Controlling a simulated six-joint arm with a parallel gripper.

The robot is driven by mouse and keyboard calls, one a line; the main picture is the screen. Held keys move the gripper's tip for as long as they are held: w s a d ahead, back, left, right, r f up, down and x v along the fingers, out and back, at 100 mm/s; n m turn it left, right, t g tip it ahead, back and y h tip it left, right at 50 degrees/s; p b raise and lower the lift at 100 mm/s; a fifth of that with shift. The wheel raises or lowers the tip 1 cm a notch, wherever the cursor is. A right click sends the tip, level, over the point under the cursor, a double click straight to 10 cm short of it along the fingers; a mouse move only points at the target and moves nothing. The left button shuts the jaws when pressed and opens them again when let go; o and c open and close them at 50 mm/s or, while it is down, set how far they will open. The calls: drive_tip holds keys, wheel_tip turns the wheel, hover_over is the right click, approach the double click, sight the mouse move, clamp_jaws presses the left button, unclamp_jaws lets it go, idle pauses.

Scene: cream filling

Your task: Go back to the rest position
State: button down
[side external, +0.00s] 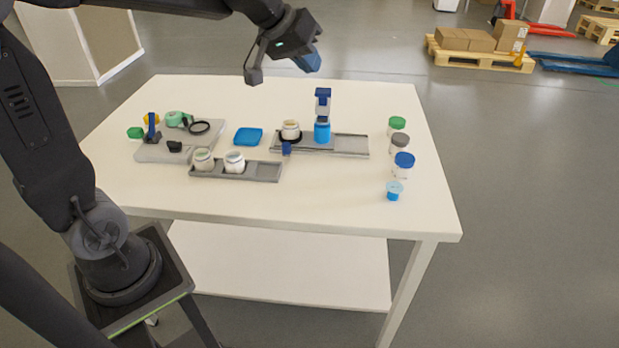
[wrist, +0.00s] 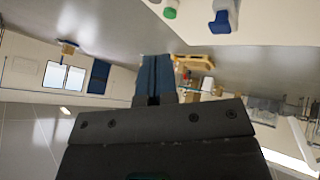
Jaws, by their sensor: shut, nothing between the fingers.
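My gripper (side external: 308,61) is raised high above the back of the white table in the side view, with blue fingertips pointing down to the right. In the wrist view the blue fingers (wrist: 155,78) are together with nothing between them. On the table, a jar (side external: 291,130) stands on the rear grey tray (side external: 350,146) beside a blue dispenser (side external: 322,125). Two more jars (side external: 204,159) (side external: 234,162) stand on the front grey tray (side external: 262,173). The gripper is clear of all of them.
A grey plate (side external: 155,153) with small parts lies at the left, a blue block (side external: 248,137) in the middle. Several lidded jars, one with a blue lid (side external: 404,161), line the right side by a small blue cup (side external: 394,191). The table's front strip is clear.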

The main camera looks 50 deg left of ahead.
drive_tip(key=s+d+f+m+g, duration=0.1)
drive_tip(key=s+d+f+m, duration=0.1)
drive_tip(key=s, duration=0.9)
drive_tip(key=s+d+f+m+g+y, duration=0.1)
drive_tip(key=s+d+f+m, duration=0.1)
drive_tip(key=s, duration=1)
drive_tip(key=shift+d+f, duration=0.85)
drive_tip(key=shift+d, duration=0.15)
